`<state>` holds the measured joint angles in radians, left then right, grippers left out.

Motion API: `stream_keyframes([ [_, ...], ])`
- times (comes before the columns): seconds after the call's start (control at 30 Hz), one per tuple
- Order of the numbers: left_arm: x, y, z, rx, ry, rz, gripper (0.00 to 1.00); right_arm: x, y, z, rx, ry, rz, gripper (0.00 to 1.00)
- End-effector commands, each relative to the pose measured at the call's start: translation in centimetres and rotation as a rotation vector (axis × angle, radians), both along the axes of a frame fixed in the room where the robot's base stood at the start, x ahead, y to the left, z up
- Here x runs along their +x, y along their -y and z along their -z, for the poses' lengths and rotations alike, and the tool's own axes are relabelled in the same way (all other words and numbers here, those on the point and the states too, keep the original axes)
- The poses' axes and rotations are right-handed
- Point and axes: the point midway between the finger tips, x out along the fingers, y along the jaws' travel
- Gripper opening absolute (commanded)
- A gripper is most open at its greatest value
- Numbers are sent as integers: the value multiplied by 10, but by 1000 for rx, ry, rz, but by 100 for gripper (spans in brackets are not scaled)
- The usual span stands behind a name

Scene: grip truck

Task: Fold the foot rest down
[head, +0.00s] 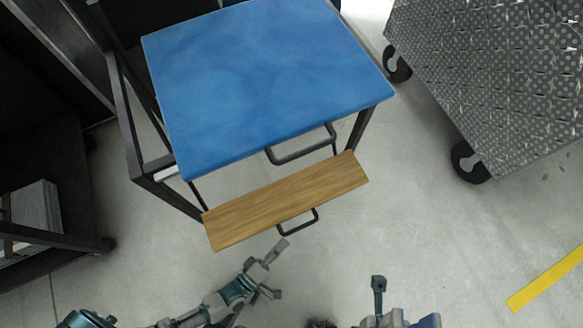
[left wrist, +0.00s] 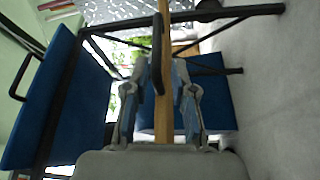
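The foot rest (head: 287,200) is a wooden board sticking out flat below the front of a blue-topped, black-framed chair (head: 265,80). A small black handle (head: 298,224) is on its front edge. My left gripper (head: 278,269) is open just in front of the board, left of and below the handle. In the left wrist view the foot rest (left wrist: 164,118) shows edge-on between the two spread fingers (left wrist: 160,98), with the dark handle (left wrist: 157,50) beside it. I cannot tell whether they touch. My right gripper (head: 379,290) is partly cut off at the bottom edge; its opening is unclear.
A larger black handle (head: 302,148) is under the blue top's front edge. A metal-plated cart (head: 490,75) on black wheels stands at the right. A dark shelf (head: 60,205) stands at the left. Grey floor is clear in front, with a yellow stripe (head: 545,275) at right.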

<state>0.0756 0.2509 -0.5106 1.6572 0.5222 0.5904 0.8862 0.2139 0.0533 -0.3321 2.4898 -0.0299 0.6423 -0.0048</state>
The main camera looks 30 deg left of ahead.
Motion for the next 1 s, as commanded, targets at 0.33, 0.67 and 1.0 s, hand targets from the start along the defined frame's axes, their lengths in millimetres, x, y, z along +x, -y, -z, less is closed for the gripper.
stream_keyframes([
  [0.33, -48, -13, 5, 3, -2, 1, 25, 0, 0, 0, 0, 1, 0, 40],
  [0.67, -51, -13, 5, 1, -1, 2, 25, 3, 0, 1, 1, -2, -1, 40],
  [1.0, -49, -13, 2, 4, 6, 0, 25, 2, 0, 1, 1, -1, 0, 40],
])
